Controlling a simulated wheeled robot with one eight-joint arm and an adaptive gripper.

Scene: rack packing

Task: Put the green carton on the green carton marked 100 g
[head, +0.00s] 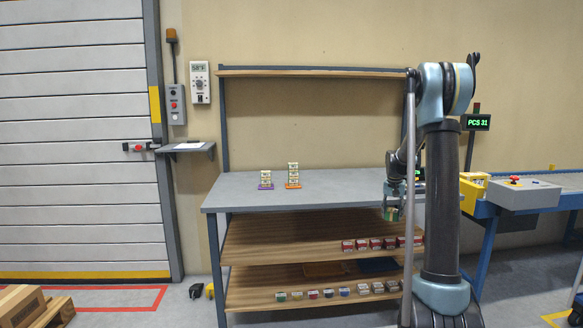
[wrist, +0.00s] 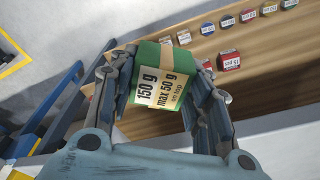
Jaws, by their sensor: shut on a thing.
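My gripper (wrist: 160,85) is shut on a green carton (wrist: 150,110), held between its two fingers. The carton has a tan band and a label reading 150 g, max 50 g on top. In the head view my gripper (head: 393,212) holds the green carton (head: 391,214) by the workbench's front edge, near its right end. A small green-marked item (head: 281,297) lies at the left end of the row on the bottom shelf; its marking is too small to read. I cannot make out a green carton marked 100 g.
Two small stacks (head: 265,180) (head: 293,175) stand on the grey bench top (head: 230,198); the rest of it looks clear. Red boxes (head: 362,245) line the middle shelf. A conveyor (head: 560,184) stands at right.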

